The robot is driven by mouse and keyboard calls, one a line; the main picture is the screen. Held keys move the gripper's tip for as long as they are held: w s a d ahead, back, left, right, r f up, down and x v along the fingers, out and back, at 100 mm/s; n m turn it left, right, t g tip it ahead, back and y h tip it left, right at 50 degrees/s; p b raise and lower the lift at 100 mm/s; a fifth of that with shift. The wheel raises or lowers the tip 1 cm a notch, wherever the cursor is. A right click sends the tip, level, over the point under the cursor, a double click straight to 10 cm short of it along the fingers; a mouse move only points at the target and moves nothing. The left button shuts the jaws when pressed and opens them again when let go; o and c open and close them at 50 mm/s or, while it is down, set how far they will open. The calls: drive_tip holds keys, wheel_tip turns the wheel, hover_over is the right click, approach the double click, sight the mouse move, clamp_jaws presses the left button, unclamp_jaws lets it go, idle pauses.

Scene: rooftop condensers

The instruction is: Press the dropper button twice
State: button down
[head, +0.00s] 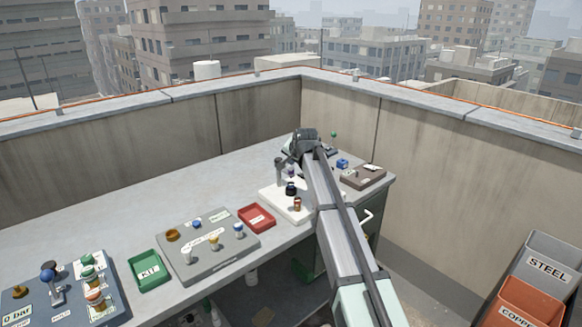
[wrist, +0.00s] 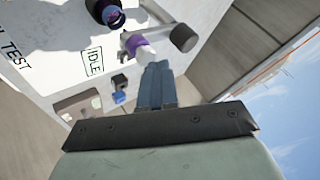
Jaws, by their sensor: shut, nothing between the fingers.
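My gripper (wrist: 157,66) is shut and empty in the wrist view. Its fingertips are close to the white end of a purple-collared piece (wrist: 136,43) on a grey arm, which looks like the dropper. I cannot tell whether they touch. A grey round knob (wrist: 183,38) sits at the other end of that arm. The white station board (wrist: 60,40) carries an "IDLE" label (wrist: 92,62) and "TEST" lettering. In the head view the white board (head: 271,191) holds a dark bottle (head: 291,188) below the purple piece (head: 290,172). My arm hides the fingertips there.
An amber vial (head: 297,204) stands on the board's near part. A red tray (head: 257,218) and a grey panel (head: 210,262) lie to the left. Parapet walls stand behind the bench.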

sight(292, 167)
drive_tip(key=shift+r, duration=0.7)
drive_tip(key=shift+r, duration=2.5)
idle(0.7)
wheel_tip(292, 167, up, 4)
drive_tip(key=shift+f, duration=0.1)
drive_tip(key=shift+f, duration=0.15)
idle(0.3)
drive_tip(key=shift+f, duration=4.25)
drive_tip(key=shift+f, duration=0.2)
